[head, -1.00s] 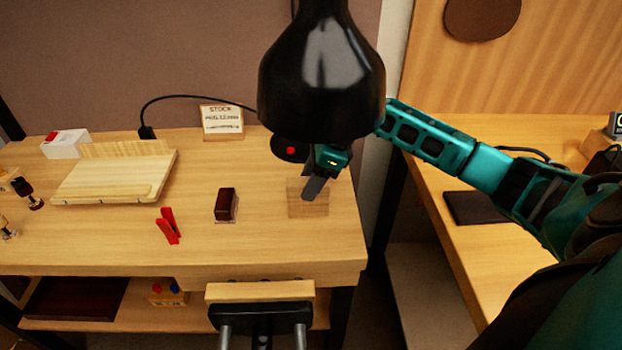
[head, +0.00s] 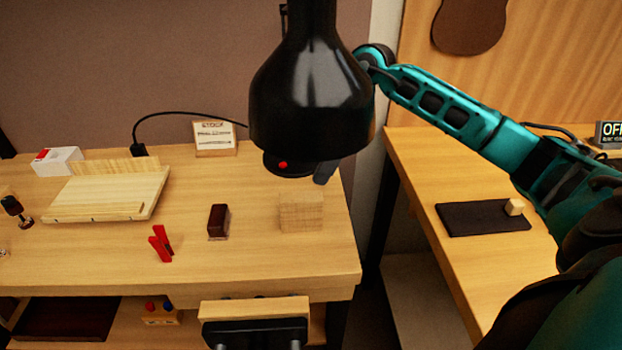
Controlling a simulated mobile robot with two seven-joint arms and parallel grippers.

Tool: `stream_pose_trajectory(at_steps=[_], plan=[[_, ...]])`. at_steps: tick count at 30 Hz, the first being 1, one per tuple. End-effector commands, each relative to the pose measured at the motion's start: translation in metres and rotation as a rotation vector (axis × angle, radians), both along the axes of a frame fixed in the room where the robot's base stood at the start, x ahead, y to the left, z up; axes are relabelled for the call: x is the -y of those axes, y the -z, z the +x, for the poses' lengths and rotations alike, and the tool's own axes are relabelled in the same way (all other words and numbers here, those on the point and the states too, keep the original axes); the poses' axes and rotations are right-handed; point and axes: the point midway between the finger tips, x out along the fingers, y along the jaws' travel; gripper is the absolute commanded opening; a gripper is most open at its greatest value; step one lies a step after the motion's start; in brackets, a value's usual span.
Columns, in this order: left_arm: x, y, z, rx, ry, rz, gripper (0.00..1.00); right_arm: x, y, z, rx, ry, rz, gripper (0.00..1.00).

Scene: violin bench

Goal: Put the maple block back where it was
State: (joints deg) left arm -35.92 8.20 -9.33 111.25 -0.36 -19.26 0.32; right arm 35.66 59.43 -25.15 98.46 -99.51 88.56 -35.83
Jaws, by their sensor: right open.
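A pale wooden block (head: 301,213), which looks like the maple block, sits on the right part of the workbench, in front of the lamp's base. My right gripper (head: 325,172) is behind and above it, clear of it and open. The black lamp shade hides most of this gripper; only a grey finger part shows below the shade. A dark red-brown block (head: 218,221) stands to the left of the pale block, with a gap between them. My left gripper is out of view.
The black lamp shade (head: 311,100) hangs over the bench's right part. A red clamp-like item (head: 160,244) and a pale wooden board (head: 107,193) lie further left. On the right bench, a dark mat (head: 470,220) holds a small pale cube (head: 515,206).

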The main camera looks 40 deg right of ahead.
Motion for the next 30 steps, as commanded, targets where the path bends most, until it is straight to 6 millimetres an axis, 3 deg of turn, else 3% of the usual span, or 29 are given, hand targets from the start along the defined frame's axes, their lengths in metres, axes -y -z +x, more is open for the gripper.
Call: stream_pose_trajectory(at_steps=[7, 30], plan=[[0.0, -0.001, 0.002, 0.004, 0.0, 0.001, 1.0, 0.009, -0.023, -0.005, -0.001, 0.0, -0.001, 0.66], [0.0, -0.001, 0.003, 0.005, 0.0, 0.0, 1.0, 0.009, -0.024, -0.005, -0.001, 0.0, 0.0, 0.66]])
